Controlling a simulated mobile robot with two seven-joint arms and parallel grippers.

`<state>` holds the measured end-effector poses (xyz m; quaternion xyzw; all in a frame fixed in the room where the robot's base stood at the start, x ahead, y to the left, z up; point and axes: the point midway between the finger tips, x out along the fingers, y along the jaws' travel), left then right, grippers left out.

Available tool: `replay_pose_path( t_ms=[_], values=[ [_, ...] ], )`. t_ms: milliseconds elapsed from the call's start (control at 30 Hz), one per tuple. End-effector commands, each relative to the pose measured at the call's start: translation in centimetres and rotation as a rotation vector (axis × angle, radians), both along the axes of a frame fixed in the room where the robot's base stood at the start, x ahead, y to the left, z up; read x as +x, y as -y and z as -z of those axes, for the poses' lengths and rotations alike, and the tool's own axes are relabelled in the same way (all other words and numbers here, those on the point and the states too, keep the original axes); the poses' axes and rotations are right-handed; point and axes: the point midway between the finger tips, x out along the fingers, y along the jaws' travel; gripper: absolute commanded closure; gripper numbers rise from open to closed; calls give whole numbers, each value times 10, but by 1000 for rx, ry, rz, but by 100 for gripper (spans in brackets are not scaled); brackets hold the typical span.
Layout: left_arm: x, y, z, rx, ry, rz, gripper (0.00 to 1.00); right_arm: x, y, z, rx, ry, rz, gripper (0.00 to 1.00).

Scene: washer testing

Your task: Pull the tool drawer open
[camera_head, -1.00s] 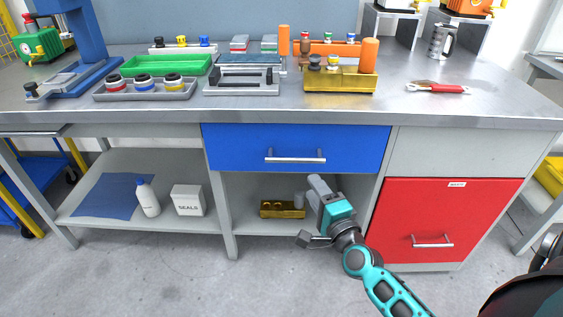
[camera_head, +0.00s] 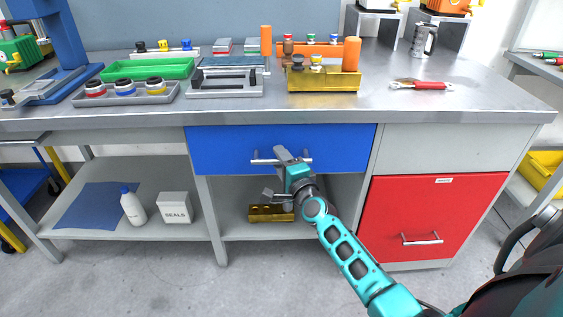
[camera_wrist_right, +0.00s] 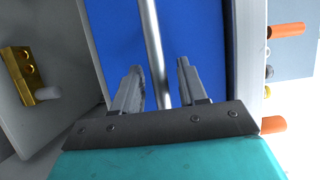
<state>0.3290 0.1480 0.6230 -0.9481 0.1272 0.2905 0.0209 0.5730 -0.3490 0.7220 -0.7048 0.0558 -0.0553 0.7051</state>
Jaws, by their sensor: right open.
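The tool drawer is the blue drawer front (camera_head: 225,148) under the bench top, and it looks closed. Its silver bar handle (camera_head: 262,161) runs across the middle of the front. My right gripper (camera_head: 283,153) is at the handle in the head view and hides part of it. In the right wrist view my right gripper (camera_wrist_right: 160,85) is open, with the handle bar (camera_wrist_right: 152,40) running between its two fingers. I cannot tell whether either finger touches the bar. The blue drawer front (camera_wrist_right: 205,50) lies behind it. My left gripper is not in view.
A brass block (camera_head: 268,213) sits on the shelf below the drawer. A red drawer (camera_head: 430,210) is to the right. Trays, fixtures and a red-handled tool (camera_head: 425,86) lie on the bench top (camera_head: 200,112). The floor in front is clear.

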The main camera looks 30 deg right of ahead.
Motion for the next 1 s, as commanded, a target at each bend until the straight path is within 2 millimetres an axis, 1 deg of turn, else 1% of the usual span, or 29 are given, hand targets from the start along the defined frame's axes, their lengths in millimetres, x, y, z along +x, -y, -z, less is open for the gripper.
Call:
replay_pose_path(
  t_ms=[167, 600, 1000],
  values=[
    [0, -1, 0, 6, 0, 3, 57, 0, 0, 0, -1, 0, 0, 59],
    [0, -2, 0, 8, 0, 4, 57, 0, 0, 0, -1, 1, 0, 100],
    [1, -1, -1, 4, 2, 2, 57, -1, 0, 0, -1, 0, 0, 100]
  ],
)
